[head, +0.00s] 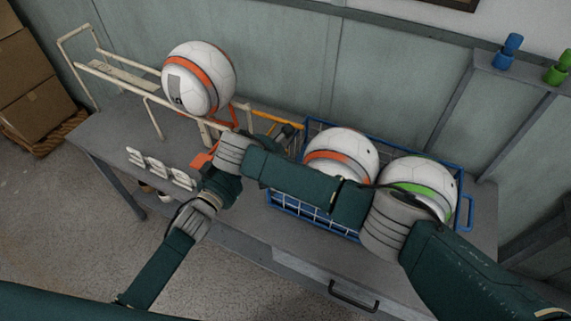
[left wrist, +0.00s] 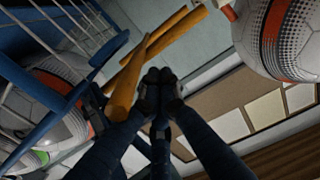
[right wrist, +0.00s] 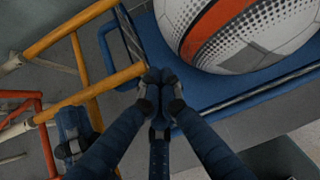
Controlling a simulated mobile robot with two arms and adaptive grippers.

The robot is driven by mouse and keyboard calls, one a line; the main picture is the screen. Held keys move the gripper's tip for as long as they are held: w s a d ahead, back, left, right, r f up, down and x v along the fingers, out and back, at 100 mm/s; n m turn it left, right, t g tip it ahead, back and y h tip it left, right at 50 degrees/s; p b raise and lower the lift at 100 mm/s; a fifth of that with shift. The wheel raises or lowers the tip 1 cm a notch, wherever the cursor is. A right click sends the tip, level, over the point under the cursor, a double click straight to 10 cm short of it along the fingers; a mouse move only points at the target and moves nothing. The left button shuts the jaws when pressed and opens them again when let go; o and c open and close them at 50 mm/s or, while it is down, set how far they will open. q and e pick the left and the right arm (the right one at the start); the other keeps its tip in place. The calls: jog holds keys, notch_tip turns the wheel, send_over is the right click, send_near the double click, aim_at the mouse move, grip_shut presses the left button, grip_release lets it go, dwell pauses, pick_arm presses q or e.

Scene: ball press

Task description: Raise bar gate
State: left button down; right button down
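The bar gate shows as thin yellow bars (head: 285,128) between the rail's end and the blue basket. The left wrist view shows yellow bars (left wrist: 165,37) just beyond my left gripper (left wrist: 157,82). Its fingertips are together, with nothing seen between them. The right wrist view shows yellow bars (right wrist: 92,85) left of my right gripper (right wrist: 160,85), whose fingertips are also together and look empty. A dark blue finger-like part (right wrist: 72,135) beside the yellow bars may be my left gripper. In the head view my wrists cross in front and hide most of both grippers.
A white ball with an orange stripe (head: 197,78) sits on the cream rail (head: 110,70). The blue basket (head: 468,212) holds an orange-striped ball (head: 341,158) and a green-striped ball (head: 418,182). Red bars (right wrist: 42,140) stand beside the yellow ones. White lettering (head: 160,168) is near the table's front.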

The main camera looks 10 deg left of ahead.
pick_arm(q)
jog(key=c, duration=1.8)
grip_release()
jog(key=shift+s+f, duration=0.1)
jog(key=shift+f, duration=0.25)
jog(key=shift+a, duration=0.1)
